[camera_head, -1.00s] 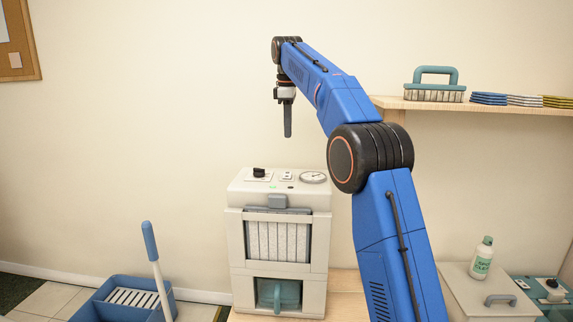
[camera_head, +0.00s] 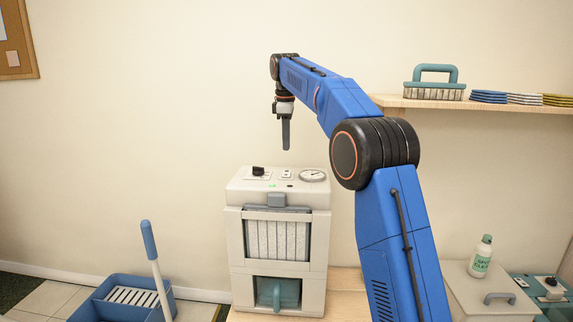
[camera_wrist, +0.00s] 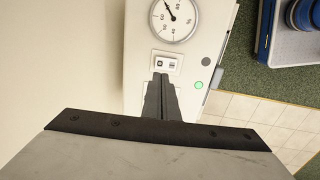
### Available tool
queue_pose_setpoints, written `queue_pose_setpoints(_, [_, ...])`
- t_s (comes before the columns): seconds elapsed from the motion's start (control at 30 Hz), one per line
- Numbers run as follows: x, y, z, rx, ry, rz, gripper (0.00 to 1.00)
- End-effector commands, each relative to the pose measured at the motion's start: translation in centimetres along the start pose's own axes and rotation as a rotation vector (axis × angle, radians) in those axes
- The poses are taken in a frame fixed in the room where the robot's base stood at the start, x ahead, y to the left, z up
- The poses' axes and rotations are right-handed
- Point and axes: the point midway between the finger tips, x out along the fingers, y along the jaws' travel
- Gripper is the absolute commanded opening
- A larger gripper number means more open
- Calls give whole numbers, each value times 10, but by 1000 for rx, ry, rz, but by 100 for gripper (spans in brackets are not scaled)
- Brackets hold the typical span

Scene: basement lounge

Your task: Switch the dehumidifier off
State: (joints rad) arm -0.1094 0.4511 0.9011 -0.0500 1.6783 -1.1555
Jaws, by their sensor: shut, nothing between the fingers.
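The dehumidifier (camera_head: 235,245) is a white box with a grey-white filter front and a teal tank low down. Its top panel carries a black knob (camera_head: 258,171), a small white switch (camera_head: 286,174) and a round gauge (camera_head: 312,175). My gripper (camera_head: 286,148) is shut and empty, pointing down above the panel, apart from it. In the wrist view, my fingertips (camera_wrist: 160,77) show just below the switch (camera_wrist: 166,63), with the gauge (camera_wrist: 173,18) beyond. A green light (camera_wrist: 198,85) is lit beside a dark round spot. My gripper hides the knob there.
A blue bucket (camera_head: 105,307) with an upright handled tool stands on the floor at left. A wall shelf (camera_head: 480,104) with a brush and folded cloths is at right. A bottle (camera_head: 481,257) stands on a white cabinet at lower right.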

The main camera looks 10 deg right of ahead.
Motion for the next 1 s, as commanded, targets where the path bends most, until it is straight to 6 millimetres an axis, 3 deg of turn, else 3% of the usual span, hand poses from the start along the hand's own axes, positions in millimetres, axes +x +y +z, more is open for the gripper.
queue_pose_setpoints(0.2, [40,0,0,0,-1,-3,0])
queue_pose_setpoints(0.5, [78,0,0,0,-1,-1,0])
queue_pose_setpoints(1.0, [86,0,0,0,0,0,0])
